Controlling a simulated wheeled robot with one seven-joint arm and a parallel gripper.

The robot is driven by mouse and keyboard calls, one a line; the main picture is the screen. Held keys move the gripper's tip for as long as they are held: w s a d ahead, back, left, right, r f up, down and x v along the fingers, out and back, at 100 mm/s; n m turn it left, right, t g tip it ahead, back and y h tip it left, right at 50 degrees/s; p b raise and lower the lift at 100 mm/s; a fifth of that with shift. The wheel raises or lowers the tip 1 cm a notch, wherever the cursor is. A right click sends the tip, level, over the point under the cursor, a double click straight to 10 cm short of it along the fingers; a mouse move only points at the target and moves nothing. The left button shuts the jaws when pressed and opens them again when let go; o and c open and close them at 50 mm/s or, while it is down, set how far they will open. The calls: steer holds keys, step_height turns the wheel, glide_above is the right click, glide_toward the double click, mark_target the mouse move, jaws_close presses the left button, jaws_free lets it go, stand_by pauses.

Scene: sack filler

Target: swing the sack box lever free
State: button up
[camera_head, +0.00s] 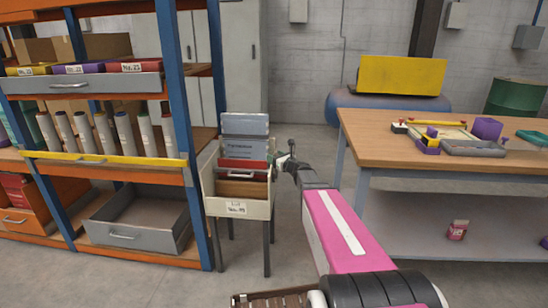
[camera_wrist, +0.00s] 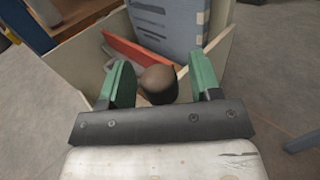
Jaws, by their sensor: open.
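The sack box (camera_head: 237,209) is a cream, open-topped box on thin dark legs, left of centre in the head view. Its pale walls also show in the wrist view (camera_wrist: 75,58). A brown rounded knob (camera_wrist: 158,84), which looks like the lever's end, sits between my gripper's two green fingers (camera_wrist: 160,85). The fingers are open. The knob is close to the left finger, with a clear gap to the right one; I cannot tell whether it touches. In the head view my gripper (camera_head: 285,161) is at the box's right edge. The rest of the lever is hidden.
A grey-blue binder (camera_wrist: 168,25) and a red piece (camera_wrist: 128,52) stand in the box. A blue and orange shelf (camera_head: 175,90) is close on its left. A wooden workbench (camera_head: 400,140) stands at the right. Floor between box and bench is free apart from my arm.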

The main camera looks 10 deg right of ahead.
steer(key=shift+w+a, duration=0.35)
steer(key=shift+w, duration=0.25)
steer(key=shift+c, duration=0.3)
jaws_close()
steer(key=shift+s+a+n+t+y, duration=0.25)
steer(key=shift+s+n+t+y, duration=0.15)
steer(key=shift+s+n, duration=0.35)
steer(key=shift+s+a+n+t+y, duration=0.25)
steer(key=shift+s+n+t, duration=0.3)
steer(key=shift+s, duration=0.3)
steer(key=shift+o, duration=0.3)
jaws_free()
